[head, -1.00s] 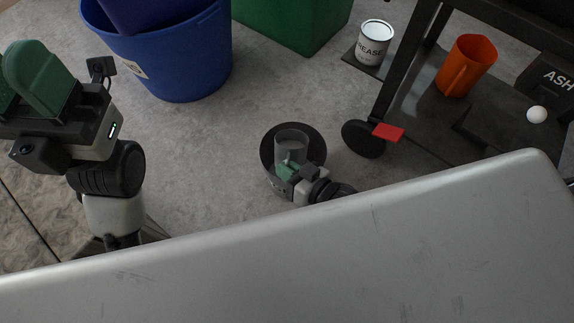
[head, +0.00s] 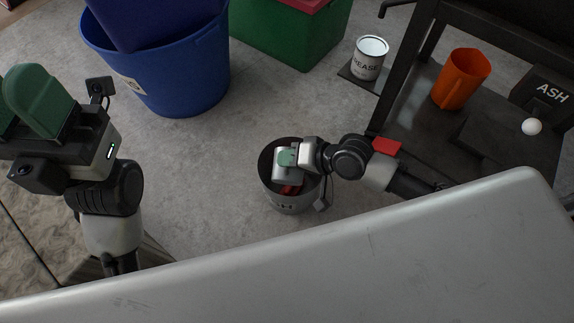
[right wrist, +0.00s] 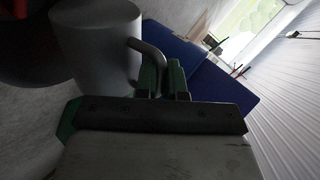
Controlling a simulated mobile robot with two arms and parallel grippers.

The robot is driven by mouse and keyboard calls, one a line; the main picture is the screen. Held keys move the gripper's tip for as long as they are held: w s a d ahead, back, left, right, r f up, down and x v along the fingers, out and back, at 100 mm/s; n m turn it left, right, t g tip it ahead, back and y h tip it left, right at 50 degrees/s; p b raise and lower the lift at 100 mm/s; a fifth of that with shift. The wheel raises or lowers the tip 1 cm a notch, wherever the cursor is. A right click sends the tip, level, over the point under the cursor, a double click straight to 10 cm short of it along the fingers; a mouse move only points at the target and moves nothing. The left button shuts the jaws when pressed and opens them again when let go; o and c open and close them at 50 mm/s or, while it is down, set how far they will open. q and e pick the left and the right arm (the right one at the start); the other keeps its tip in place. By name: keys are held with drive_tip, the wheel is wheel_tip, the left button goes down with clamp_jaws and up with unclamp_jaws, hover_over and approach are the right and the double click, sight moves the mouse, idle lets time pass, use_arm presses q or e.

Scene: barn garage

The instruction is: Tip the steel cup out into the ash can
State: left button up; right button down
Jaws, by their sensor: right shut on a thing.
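The steel cup (head: 287,174) is tilted over the mouth of a round grey can (head: 292,203) on the floor. My right gripper (head: 288,157) is shut on its handle. In the right wrist view the cup (right wrist: 98,45) shows as a pale cylinder, with its handle (right wrist: 148,62) between the green fingers. Something red (head: 291,189) shows below the cup, inside the can. Marks on the can's front are too small to read. A black box lettered ASH (head: 545,92) stands on the cart. My left gripper (head: 22,92) is open and empty at the far left.
A blue bin (head: 180,85) and a green bin (head: 290,35) stand at the back. A GREASE tin (head: 368,62) stands beside the cart (head: 425,110), which holds an orange jug (head: 461,80) and a white ball (head: 532,127). A grey panel (head: 300,265) crosses the foreground.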

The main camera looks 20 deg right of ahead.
drive_tip(key=shift+w+d+f+m+g+b, duration=0.15)
drive_tip(key=shift+w+d+m+g+b, duration=0.15)
drive_tip(key=shift+w, duration=0.3)
drive_tip(key=shift+w+d+f+m+g+b, duration=0.15)
drive_tip(key=shift+w+m+g, duration=0.25)
drive_tip(key=shift+w, duration=0.2)
drive_tip(key=shift+w+d+r+m+g+y, duration=0.1)
drive_tip(key=shift+w+d+m+g+y, duration=0.25)
drive_tip(key=shift+w+m+g, duration=0.25)
drive_tip(key=shift+w+d+r+m+g+y, duration=0.1)
drive_tip(key=shift+w+d+m+g+y, duration=0.25)
drive_tip(key=shift+w, duration=0.5)
drive_tip(key=shift+w+d+r+m+g+y, duration=0.1)
drive_tip(key=shift+w+d+m+g+y, duration=0.2)
drive_tip(key=shift+w+g, duration=0.35)
drive_tip(key=shift+a, duration=0.15)
